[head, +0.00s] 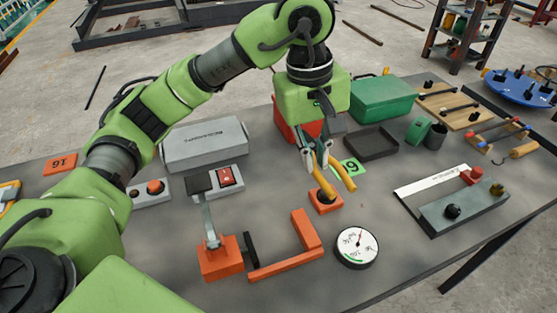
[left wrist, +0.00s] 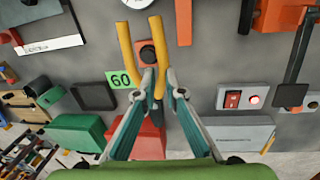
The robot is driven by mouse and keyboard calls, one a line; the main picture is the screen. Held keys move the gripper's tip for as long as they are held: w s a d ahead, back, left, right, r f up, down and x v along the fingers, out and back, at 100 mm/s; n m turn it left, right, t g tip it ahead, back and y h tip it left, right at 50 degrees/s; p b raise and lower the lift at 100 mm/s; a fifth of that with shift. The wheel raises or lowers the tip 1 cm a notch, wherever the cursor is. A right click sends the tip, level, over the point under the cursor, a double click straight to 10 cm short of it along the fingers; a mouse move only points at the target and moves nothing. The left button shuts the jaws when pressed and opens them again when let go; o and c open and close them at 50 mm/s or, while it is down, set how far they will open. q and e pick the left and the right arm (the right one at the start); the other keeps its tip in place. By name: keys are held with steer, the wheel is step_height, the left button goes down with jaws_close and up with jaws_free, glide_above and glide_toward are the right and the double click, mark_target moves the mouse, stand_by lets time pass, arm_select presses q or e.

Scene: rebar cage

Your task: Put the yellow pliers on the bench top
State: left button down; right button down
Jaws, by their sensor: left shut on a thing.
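The yellow pliers (head: 338,177) hang from my left gripper (head: 317,158) in the head view, handles pointing down and towards the front. In the left wrist view the pliers' two yellow handles (left wrist: 157,50) reach out past the fingertips of the left gripper (left wrist: 158,88). The gripper is shut on the pliers near their head, which the fingers partly hide. The grey bench top (head: 180,265) lies below. The handles are just over or beside a small orange block with a black knob (head: 325,203); I cannot tell whether they touch. My right gripper is not in view.
A green "60" card (head: 350,168), a dial gauge (head: 357,247), and an orange bracket (head: 290,255) are near the pliers. A red box (head: 290,125) and green case (head: 383,98) stand behind. Bare bench lies right of the gauge and card.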

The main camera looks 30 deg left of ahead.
arm_select(q)
steer(key=w+a+f+p, duration=0.2)
steer(key=w+a+f, duration=0.2)
steer(key=a, duration=0.4)
glide_above(276, 173)
steer(key=f, duration=0.2)
steer(key=s+f, duration=0.1)
steer(key=shift+d+f, duration=0.35)
steer(key=shift+f, duration=0.05)
steer(key=shift+w+a+f+p, duration=0.25)
steer(key=shift+a+f+p, duration=0.1)
steer(key=shift+f, duration=0.1)
steer(key=f, duration=0.2)
steer(key=f+p, duration=0.1)
steer(key=shift+w+a, duration=0.15)
steer(key=shift+a, duration=0.1)
steer(key=shift+f, duration=0.35)
